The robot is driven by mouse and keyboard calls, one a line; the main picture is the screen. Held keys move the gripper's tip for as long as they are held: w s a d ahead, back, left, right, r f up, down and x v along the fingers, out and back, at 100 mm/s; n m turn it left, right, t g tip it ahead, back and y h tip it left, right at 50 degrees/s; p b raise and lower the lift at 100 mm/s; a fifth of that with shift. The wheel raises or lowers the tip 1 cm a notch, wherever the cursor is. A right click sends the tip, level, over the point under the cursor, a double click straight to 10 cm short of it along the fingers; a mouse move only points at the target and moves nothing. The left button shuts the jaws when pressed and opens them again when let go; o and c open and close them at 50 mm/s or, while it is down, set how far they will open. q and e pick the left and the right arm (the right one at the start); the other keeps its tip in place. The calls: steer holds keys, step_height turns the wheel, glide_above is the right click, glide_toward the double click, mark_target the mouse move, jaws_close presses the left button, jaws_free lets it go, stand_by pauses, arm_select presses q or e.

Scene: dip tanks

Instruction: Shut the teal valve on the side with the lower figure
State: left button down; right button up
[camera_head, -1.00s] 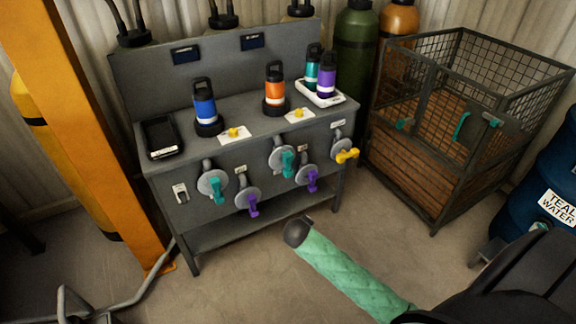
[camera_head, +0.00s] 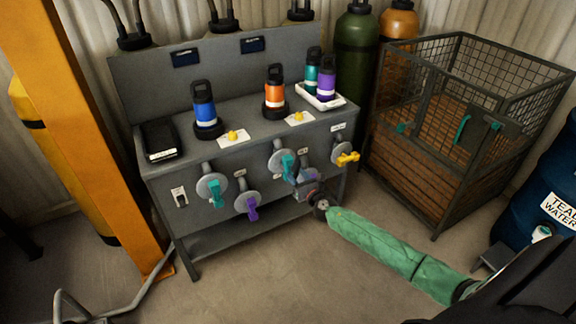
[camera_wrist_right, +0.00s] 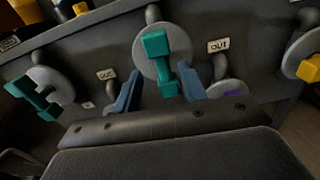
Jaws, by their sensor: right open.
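Two teal valves with grey round plates are on the front panel of the grey bench: the left one (camera_head: 216,191) and the right one (camera_head: 287,164). My right gripper (camera_head: 298,174) is at the right teal valve. In the right wrist view its two blue fingers stand open (camera_wrist_right: 160,82), either side of the lower end of that valve's teal handle (camera_wrist_right: 157,47). Contact cannot be told. The left teal valve (camera_wrist_right: 40,97) is at the left there. Two small dark displays, left (camera_head: 186,56) and right (camera_head: 252,43), are on the back panel; their figures are unreadable. My left gripper is out of view.
A purple valve (camera_head: 250,205) sits between the teal ones; another purple valve (camera_wrist_right: 233,90) is partly hidden beside my right gripper. A yellow valve (camera_head: 346,159) is at the right. Bottles stand on the bench top. A mesh crate (camera_head: 437,185) stands right of the bench.

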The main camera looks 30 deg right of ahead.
mark_target(289, 166)
steer(key=shift+w+n, duration=0.3)
steer(key=shift+w, duration=3.6)
jaws_close()
